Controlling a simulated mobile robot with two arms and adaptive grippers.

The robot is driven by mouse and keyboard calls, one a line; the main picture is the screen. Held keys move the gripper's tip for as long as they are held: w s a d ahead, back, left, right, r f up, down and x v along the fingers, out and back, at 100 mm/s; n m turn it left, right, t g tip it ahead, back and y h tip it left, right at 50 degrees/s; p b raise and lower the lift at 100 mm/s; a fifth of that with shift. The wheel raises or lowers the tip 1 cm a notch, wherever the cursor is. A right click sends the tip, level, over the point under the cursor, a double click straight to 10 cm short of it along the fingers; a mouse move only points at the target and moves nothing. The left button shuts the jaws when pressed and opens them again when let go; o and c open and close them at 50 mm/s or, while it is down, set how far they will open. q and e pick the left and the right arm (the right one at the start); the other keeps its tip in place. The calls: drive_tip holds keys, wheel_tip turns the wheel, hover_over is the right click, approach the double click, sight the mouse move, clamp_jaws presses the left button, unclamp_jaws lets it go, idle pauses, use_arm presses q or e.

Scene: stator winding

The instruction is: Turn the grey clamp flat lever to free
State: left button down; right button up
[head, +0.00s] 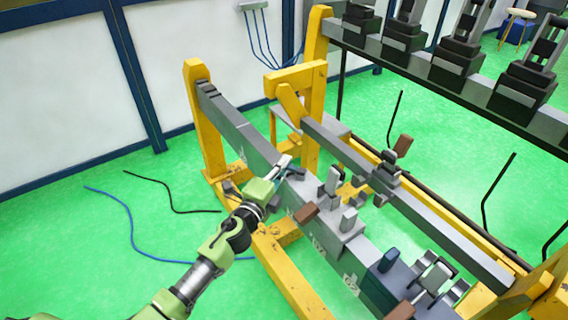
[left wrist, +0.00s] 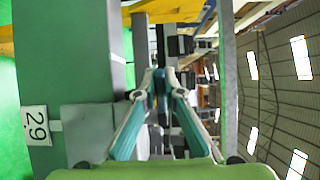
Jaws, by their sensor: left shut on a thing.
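My left gripper (head: 285,163) reaches in from the lower left to the grey beam. A grey clamp body (head: 338,228) with upright grey plates sits on the beam, to the right of the gripper. A brown handle (head: 305,213) sticks out at its near side. My right gripper is in neither view.
The long grey beam (head: 245,140) rests on a yellow frame (head: 205,115). A dark blue clamp (head: 389,260) stands farther right. A second grey rail (head: 430,223) runs behind.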

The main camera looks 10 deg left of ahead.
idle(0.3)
use_arm(q)
drive_tip(key=c, duration=2.4)
unclamp_jaws()
drive_tip(key=v, duration=1.2)
drive_tip(key=shift+s, duration=0.1)
